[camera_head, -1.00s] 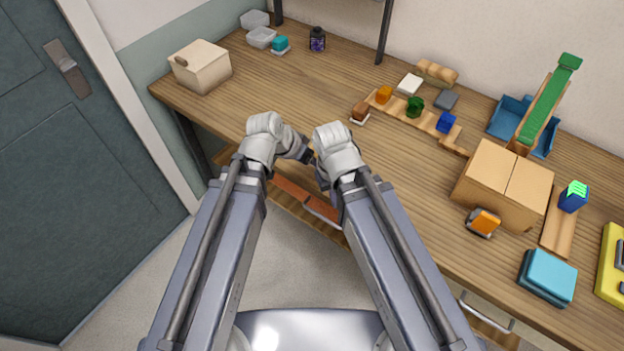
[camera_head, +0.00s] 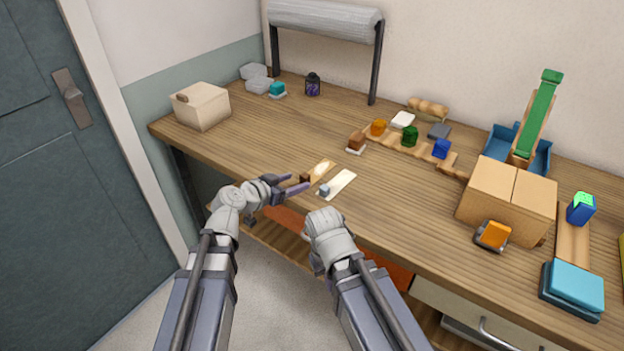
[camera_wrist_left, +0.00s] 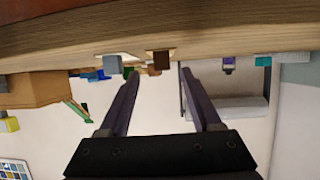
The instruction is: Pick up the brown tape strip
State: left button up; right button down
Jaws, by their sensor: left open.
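A tan strip with a brown block at its near end, which looks like the brown tape strip (camera_head: 321,169), lies near the table's front edge. The brown block (camera_wrist_left: 160,62) also shows in the left wrist view, between the lines of the fingers. A whitish strip (camera_head: 341,183) with a grey block lies just right of it. My left gripper (camera_head: 299,181) is open, its two purple-grey fingers pointing right at the brown block; nothing is seen between them. Whether a finger touches the block, I cannot tell. My right gripper's fingers are hidden behind its wrist, at the table's front edge.
A small brown block on a white base (camera_head: 357,143) and a wooden rack with coloured blocks (camera_head: 424,147) stand farther back. A cardboard box (camera_head: 507,195) is at the right, a beige box (camera_head: 202,105) at the left. The table between the beige box and the strips is clear.

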aim_at(303, 178)
pick_arm(q)
jog(key=shift+b+x, duration=1)
jog(key=shift+x, duration=2.35)
jog(key=shift+a+r, duration=0.1)
jog(key=shift+a, duration=0.05)
grip_shut()
